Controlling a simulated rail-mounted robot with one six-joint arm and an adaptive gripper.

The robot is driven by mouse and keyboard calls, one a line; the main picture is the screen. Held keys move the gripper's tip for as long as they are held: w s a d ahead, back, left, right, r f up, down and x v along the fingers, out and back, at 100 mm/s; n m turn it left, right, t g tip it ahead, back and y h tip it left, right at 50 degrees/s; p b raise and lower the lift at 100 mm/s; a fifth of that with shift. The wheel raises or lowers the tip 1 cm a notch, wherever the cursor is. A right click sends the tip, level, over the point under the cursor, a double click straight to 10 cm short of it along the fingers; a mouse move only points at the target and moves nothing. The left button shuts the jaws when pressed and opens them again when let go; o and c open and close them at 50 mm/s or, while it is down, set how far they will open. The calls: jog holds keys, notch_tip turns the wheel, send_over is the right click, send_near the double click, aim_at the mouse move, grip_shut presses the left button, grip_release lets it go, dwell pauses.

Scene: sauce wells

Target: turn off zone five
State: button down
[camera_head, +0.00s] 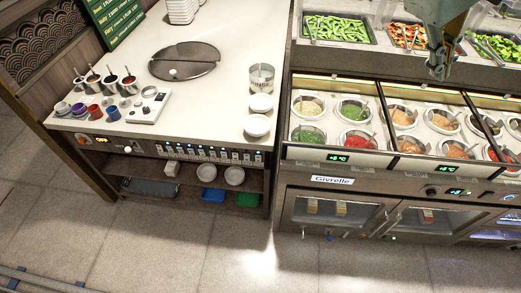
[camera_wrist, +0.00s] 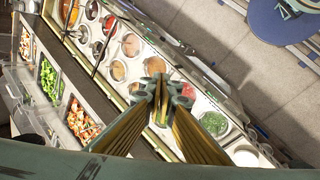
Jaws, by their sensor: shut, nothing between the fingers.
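A row of small switches or controls with blue-lit marks (camera_head: 210,153) runs along the front edge of the left counter in the head view. Their labels are too small to read, so I cannot tell which is zone five. To their left is an orange-lit display (camera_head: 102,140) that seems to read OFF, beside a red-orange knob (camera_head: 82,139). My gripper (camera_head: 438,72) is at the upper right, above the refrigerated food counter and far from these controls. In the wrist view my gripper (camera_wrist: 160,98) is shut and empty, above the round food pots. The switches do not show there.
The refrigerated counter (camera_head: 330,181) holds several round pots and green temperature displays. Sauce pots (camera_head: 110,83), coloured cups (camera_head: 94,112) and a white control box (camera_head: 149,106) stand on the left counter. A round griddle lid (camera_head: 185,61) lies behind. The floor (camera_head: 130,240) in front is clear.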

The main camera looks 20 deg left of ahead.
jog(key=w+a+f+n+t+h, duration=0.1)
jog(key=w+a+f+n+h, duration=0.15)
jog(key=a+f, duration=0.45)
jog(key=w+a+f+n+t+h+b, duration=0.1)
jog(key=w+a+f+n, duration=0.3)
jog(key=a+f, duration=0.25)
jog(key=w+a+f+n+t+h, duration=0.1)
jog(key=w+a+f+n+h, duration=0.15)
jog(key=a+f, duration=0.45)
jog(key=a+f+n+t, duration=0.45)
jog(key=a+f, duration=0.25)
jog(key=a, duration=0.7)
jog(key=s+a+f+n+t+y+b, duration=0.1)
jog(key=s+a+f+n+t+y, duration=0.3)
jog(key=a+f, duration=0.55)
jog(key=s+a+f+n+t+y+b, duration=0.1)
jog(key=s+a+f+n+t+y, duration=0.15)
jog(key=s+a+f+n, duration=0.5)
jog(key=n+t+y, duration=0.2)
jog(key=n+y, duration=0.3)
jog(key=y, duration=0.3)
send_near(201, 152)
jog(key=r+v, duration=0.1)
jog(key=v, duration=0.6)
jog(key=shift+f, duration=0.5)
jog(key=shift+a+h, duration=0.1)
jog(key=shift+h, duration=0.15)
jog(key=shift+b+x, duration=0.85)
jog(key=shift+x, duration=6.05)
